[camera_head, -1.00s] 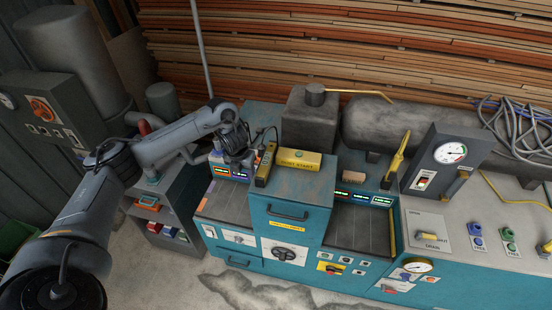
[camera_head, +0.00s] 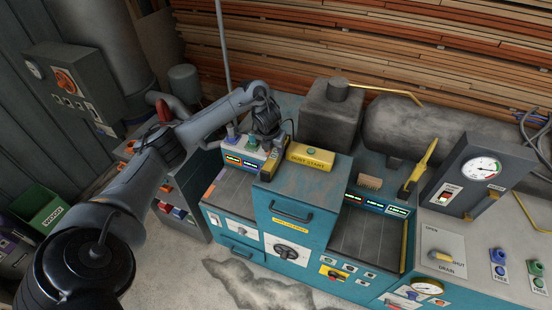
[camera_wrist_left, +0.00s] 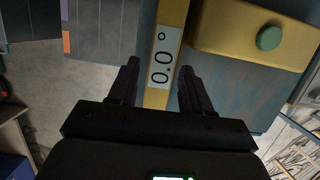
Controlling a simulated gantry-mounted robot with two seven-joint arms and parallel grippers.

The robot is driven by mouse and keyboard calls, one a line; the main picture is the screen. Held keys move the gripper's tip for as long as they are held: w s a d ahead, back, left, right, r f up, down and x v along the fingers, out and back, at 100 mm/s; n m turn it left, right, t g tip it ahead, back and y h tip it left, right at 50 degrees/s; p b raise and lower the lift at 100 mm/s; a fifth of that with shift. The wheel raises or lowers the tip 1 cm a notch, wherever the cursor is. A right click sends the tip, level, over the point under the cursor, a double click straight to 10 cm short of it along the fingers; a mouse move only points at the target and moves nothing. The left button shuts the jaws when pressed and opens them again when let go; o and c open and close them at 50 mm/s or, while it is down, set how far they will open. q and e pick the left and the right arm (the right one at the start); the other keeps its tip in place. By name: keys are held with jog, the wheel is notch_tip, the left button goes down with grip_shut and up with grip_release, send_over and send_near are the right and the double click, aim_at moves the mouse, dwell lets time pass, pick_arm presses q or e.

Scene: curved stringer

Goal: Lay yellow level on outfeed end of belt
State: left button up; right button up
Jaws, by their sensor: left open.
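The yellow level (camera_head: 271,162) lies on the teal machine top, just left of the yellow DUST START box (camera_head: 311,157). In the left wrist view the level (camera_wrist_left: 164,55) shows a 0.0° display and passes between my fingers. My left gripper (camera_head: 267,143) is over the level's far part, fingers open on both sides of it with gaps showing. A dark slatted belt (camera_head: 232,194) lies lower, left of the machine top; another belt (camera_head: 366,240) lies to the right. I cannot tell which end is the outfeed. My right gripper is not in view.
The DUST START box, with a green button in the wrist view (camera_wrist_left: 268,38), stands close beside the level. Lit panels (camera_head: 243,162) stand behind the left belt. A yellow-handled tool (camera_head: 418,168) and a brush (camera_head: 370,181) are to the right. Both belts look largely clear.

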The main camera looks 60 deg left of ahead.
aim_at(276, 153)
pick_arm(q)
jog(key=shift+p+x, duration=0.45)
jog(key=shift+x, duration=1.7)
jog(key=shift+w+d, duration=0.1)
jog(key=c, duration=0.8)
grip_shut()
jog(key=shift+r, duration=0.15)
